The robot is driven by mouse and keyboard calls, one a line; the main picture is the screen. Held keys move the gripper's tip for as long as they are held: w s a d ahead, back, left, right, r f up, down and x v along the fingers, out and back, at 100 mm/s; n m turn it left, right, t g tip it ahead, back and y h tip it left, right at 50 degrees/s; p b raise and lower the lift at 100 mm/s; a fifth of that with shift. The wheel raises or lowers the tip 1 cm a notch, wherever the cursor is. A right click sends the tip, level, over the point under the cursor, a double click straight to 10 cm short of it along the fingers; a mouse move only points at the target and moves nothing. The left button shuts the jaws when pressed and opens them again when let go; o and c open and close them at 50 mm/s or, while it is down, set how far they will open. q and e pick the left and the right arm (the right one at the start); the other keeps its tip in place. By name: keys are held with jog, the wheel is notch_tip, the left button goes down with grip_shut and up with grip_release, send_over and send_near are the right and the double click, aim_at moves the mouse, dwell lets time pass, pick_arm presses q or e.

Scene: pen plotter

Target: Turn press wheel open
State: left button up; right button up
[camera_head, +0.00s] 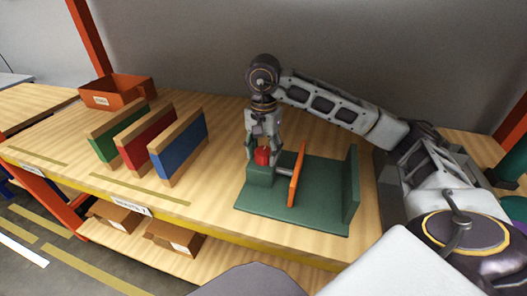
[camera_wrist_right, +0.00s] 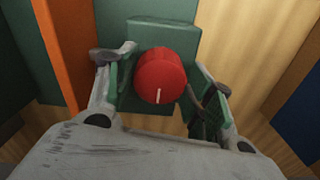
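The press wheel is a red round knob (camera_head: 262,156) on top of a small green block (camera_head: 260,176). In the right wrist view the red knob (camera_wrist_right: 160,76) shows a short white mark pointing to the bottom of the picture. My right gripper (camera_head: 263,135) is above it, pointing down. In the right wrist view the fingers of the right gripper (camera_wrist_right: 165,75) are spread on both sides of the knob, with a gap on each side. The press has a green base (camera_head: 272,216), an upright orange plate (camera_head: 297,174) and a green end wall (camera_head: 350,186). My left gripper is out of view.
Green (camera_head: 107,143), red (camera_head: 147,138) and blue (camera_head: 182,150) wood-edged panels stand on the table (camera_head: 215,210) to the left. An open orange box (camera_head: 118,94) is at the back left. Cardboard boxes (camera_head: 175,237) lie on the lower shelf. The table between panels and press is clear.

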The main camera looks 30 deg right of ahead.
aim_at(263, 151)
jog(key=shift+o, duration=1)
notch_tip(263, 151, up, 12)
dwell(1.3)
dwell(0.3)
jog(key=shift+f, duration=0.1)
dwell(0.4)
